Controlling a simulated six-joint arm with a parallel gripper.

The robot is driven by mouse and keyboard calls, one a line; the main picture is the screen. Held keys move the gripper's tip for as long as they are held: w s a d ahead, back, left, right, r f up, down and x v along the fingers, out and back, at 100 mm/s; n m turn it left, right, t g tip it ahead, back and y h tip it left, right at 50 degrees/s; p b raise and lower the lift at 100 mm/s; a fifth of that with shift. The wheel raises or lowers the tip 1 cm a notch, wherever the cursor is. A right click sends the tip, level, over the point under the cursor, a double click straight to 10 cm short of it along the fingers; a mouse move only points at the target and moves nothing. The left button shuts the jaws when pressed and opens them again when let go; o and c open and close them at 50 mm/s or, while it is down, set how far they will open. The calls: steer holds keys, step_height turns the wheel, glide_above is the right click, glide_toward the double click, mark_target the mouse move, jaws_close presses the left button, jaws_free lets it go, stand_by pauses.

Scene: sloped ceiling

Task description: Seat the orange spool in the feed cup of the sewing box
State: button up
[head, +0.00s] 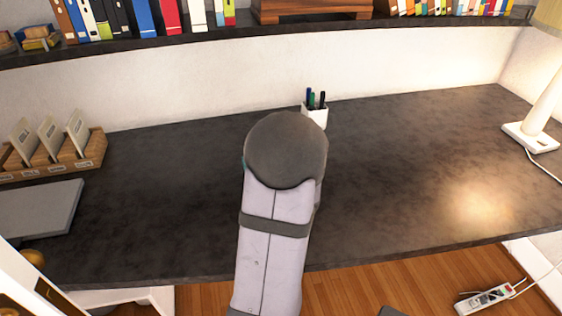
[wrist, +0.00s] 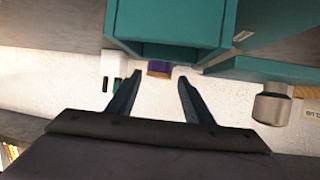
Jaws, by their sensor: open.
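A small purple piece with a tan edge (wrist: 160,68) shows below the teal body, between the fingertips. I see no orange spool in either view. In the head view my arm hides the gripper and nearly all of the box.
A white pen cup (head: 315,115) stands behind my arm on the dark desk (head: 420,180). A wooden card rack (head: 85,158) and grey slab (head: 40,210) lie at the left. A lamp (head: 535,125) stands at the right. The right-middle desk is clear.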

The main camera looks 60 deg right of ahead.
steer(key=shift+p+x, duration=0.45)
steer(key=shift+x, duration=2.1)
steer(key=shift+w+a+r, duration=0.1)
steer(key=shift+w, duration=0.1)
steer(key=shift+c, duration=0.6)
steer(key=c, duration=1)
